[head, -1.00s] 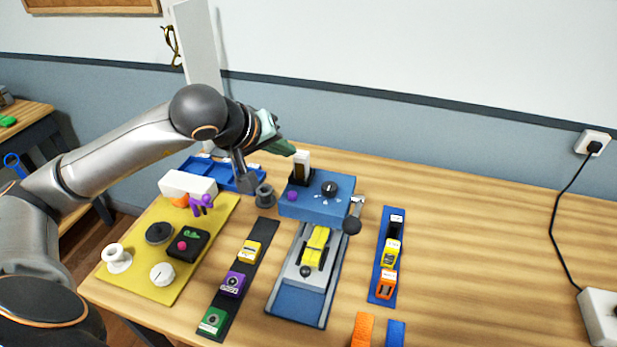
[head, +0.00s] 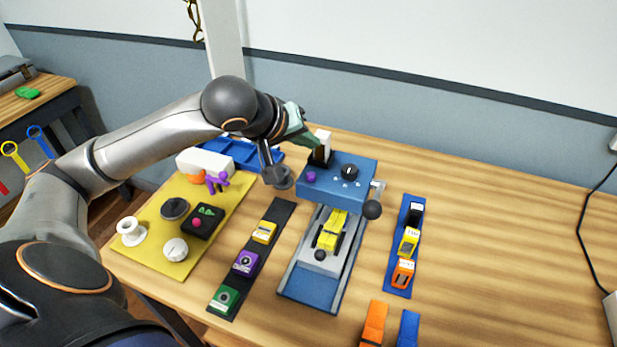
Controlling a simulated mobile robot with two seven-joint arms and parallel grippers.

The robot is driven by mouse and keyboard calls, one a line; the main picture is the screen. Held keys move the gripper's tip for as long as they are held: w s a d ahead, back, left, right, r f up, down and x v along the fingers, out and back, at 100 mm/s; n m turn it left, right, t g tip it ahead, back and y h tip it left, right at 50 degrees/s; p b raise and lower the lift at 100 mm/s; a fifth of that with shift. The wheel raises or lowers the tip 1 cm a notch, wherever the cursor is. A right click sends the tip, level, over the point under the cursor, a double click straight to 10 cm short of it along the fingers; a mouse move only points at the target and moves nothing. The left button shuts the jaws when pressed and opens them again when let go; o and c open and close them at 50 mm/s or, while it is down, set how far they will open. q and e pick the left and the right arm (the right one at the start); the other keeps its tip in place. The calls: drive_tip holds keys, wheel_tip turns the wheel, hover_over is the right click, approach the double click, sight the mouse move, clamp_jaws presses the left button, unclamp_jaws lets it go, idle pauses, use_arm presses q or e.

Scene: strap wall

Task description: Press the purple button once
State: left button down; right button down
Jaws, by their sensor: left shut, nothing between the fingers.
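The purple button (head: 311,177) sits on the top left of a blue control box (head: 345,190) near the middle of the table. My left gripper (head: 313,142) reaches in from the left and is shut and empty. Its dark green fingers are above and behind the button in the picture, close to an upright black and white piece (head: 321,152), and apart from the button. Whether they touch that piece cannot be told. My right gripper is out of view.
A dark knob (head: 349,172) and a ball-ended lever (head: 372,210) are on the box. Black (head: 225,298) and blue (head: 397,288) strips hold coloured blocks.

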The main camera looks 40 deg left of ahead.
use_arm(q)
drive_tip(key=b, duration=0.3)
hover_over(311, 176)
drive_tip(key=f, duration=0.4)
drive_tip(key=shift+s+a+f, duration=0.25)
drive_tip(key=shift+s+f, duration=0.05)
drive_tip(key=shift+s, duration=0.05)
drive_tip(key=shift+d+f+b, duration=0.25)
drive_tip(key=shift+f+b, duration=0.15)
drive_tip(key=shift+b, duration=0.15)
idle(0.8)
drive_tip(key=shift+f+b, duration=0.4)
drive_tip(key=shift+b, duration=0.2)
drive_tip(key=shift+s+f+b, duration=0.1)
drive_tip(key=shift+f+b, duration=0.5)
drive_tip(key=shift+b, duration=0.05)
idle(0.6)
drive_tip(key=shift+r, duration=0.1)
drive_tip(key=shift+r+p, duration=0.6)
drive_tip(key=shift+r, duration=0.3)
